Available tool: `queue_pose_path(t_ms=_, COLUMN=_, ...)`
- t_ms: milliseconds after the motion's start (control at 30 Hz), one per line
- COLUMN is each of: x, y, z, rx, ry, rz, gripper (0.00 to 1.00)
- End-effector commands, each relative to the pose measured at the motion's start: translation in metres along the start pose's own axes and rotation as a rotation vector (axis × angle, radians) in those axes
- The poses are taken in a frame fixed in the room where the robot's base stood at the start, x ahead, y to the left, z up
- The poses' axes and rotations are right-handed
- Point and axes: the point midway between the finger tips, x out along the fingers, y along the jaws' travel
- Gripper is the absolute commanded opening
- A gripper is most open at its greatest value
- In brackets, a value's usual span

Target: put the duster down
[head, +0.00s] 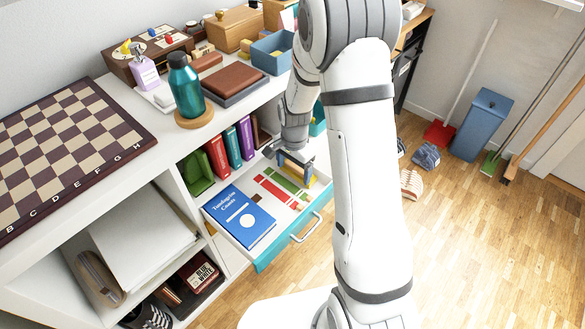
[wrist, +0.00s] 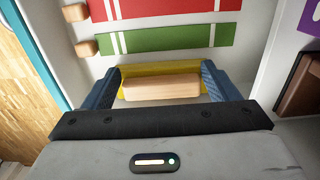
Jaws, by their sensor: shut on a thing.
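My gripper (head: 296,168) reaches down over the far part of the open drawer (head: 289,240). In the wrist view its two blue fingers (wrist: 162,86) are shut on the duster (wrist: 160,88), a pale wooden block with a yellow part behind it. The duster lies level across the fingers. I cannot tell whether the duster touches the drawer floor. A green striped strip (wrist: 160,42) and a red one (wrist: 165,10) lie just beyond it.
A blue book (head: 240,216) lies in the near part of the drawer. Upright books (head: 217,155) stand in the shelf behind. A chessboard (head: 65,150) and a teal bottle (head: 186,85) on a round coaster are on the cabinet top. The drawer handle (head: 305,229) faces the floor.

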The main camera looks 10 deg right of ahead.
Motion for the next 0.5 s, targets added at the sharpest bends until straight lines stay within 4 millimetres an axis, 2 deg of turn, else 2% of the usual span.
queue_pose_path(t_ms=100, x=0.0041, y=-0.0002, z=0.0000, rx=0.000, ry=0.000, rz=0.000, gripper=0.63)
queue_pose_path(t_ms=133, x=0.0034, y=-0.0002, z=0.0000, rx=0.000, ry=0.000, rz=0.000, gripper=0.83)
queue_pose_path(t_ms=300, x=0.0029, y=-0.0002, z=0.0002, rx=-0.001, ry=0.000, rz=0.000, gripper=0.97)
queue_pose_path(t_ms=367, x=0.0029, y=-0.0002, z=0.0002, rx=-0.001, ry=0.000, rz=0.000, gripper=1.00)
queue_pose_path(t_ms=500, x=0.0028, y=-0.0003, z=0.0003, rx=-0.001, ry=0.000, rz=0.000, gripper=1.00)
